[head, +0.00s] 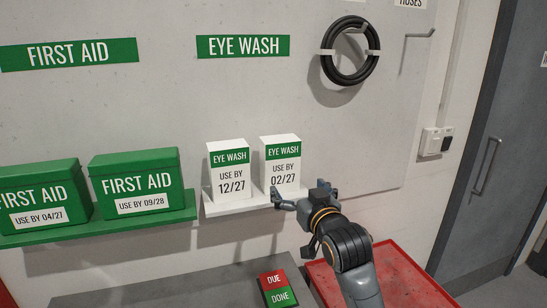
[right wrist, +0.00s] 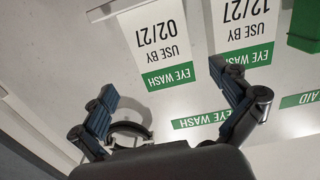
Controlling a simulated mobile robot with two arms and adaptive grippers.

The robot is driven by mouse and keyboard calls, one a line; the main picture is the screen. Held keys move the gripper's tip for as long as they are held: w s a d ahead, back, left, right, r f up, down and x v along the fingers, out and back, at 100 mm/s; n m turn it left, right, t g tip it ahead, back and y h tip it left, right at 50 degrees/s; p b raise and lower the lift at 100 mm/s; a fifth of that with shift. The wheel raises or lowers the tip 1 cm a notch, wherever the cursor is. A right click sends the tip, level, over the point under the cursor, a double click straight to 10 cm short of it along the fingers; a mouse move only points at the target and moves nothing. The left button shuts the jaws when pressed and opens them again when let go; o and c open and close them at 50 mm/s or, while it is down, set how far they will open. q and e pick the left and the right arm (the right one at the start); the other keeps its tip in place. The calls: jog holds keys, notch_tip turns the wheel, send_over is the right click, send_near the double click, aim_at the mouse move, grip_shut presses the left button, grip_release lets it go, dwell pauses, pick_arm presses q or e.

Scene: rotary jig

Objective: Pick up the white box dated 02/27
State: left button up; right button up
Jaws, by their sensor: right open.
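The white box dated 02/27 (head: 281,160) has a green EYE WASH band and stands upright on the white shelf (head: 240,207). The white box dated 12/27 (head: 230,172) stands to its left, with a small gap. My right gripper (head: 303,194) is open and empty, in front of the lower part of the 02/27 box. The right wrist view is upside down; there the 02/27 box (right wrist: 158,45) lies between the spread fingers, ahead of them. The 12/27 box (right wrist: 240,30) is by the right finger in that view. My left gripper is not in view.
Green first aid boxes dated 04/27 (head: 42,195) and 09/28 (head: 137,183) stand on a green shelf (head: 180,213) to the left. Below are a red-and-green DUE/DONE block (head: 278,289) and a red tray (head: 405,275). A black hose coil (head: 350,50) hangs above right.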

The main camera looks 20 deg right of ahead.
aim_at(284, 159)
jog(key=shift+t, duration=0.3)
jog(key=w, duration=0.2)
jog(key=w+r+p, duration=0.1)
jog(key=w, duration=0.2)
jog(key=w+r+p, duration=0.1)
jog(key=w, duration=0.2)
jog(key=shift+r, duration=0.2)
jog(key=shift+w+p, duration=0.2)
jog(key=shift+p, duration=0.1)
jog(key=shift+w+r+p, duration=0.2)
jog(key=shift+w+p, duration=0.25)
jog(key=shift+p, duration=0.05)
jog(key=w+p, duration=0.1)
jog(key=w, duration=0.2)
jog(key=shift+w+a+f+p, duration=0.15)
jog(key=shift+p, duration=0.25)
jog(key=shift+w+f, duration=0.15)
jog(key=shift+w, duration=0.3)
jog(key=shift+c, duration=0.6)
jog(key=c, duration=1.1)
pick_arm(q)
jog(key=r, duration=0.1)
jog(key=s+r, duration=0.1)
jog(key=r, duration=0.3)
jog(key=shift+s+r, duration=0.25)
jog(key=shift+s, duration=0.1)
pick_arm(e)
jog(key=shift+c, duration=0.6)
